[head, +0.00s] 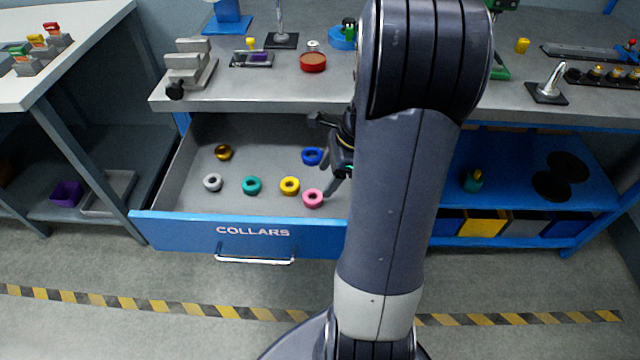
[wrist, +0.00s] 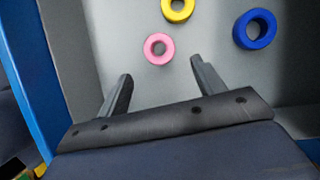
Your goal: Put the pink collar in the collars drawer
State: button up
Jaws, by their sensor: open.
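The pink collar (head: 312,198) lies flat on the floor of the open collars drawer (head: 170,228), near its front. It also shows in the wrist view (wrist: 159,48), beyond and between my fingertips. My gripper (head: 334,172) is open and empty. It is over the drawer, just behind and to the right of the pink collar in the head view. My fingers (wrist: 162,72) do not appear to touch the collar. My arm hides the right part of the drawer.
Other collars lie in the drawer: yellow (head: 290,186), blue (head: 312,156), teal (head: 251,185), grey (head: 213,182) and gold (head: 223,152). The grey workbench top (head: 290,92) overhangs the drawer's back. The drawer's front wall is close on the left in the wrist view.

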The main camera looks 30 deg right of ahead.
jog(key=v, duration=0.5)
jog(key=shift+c, duration=0.3)
dwell(1.0)
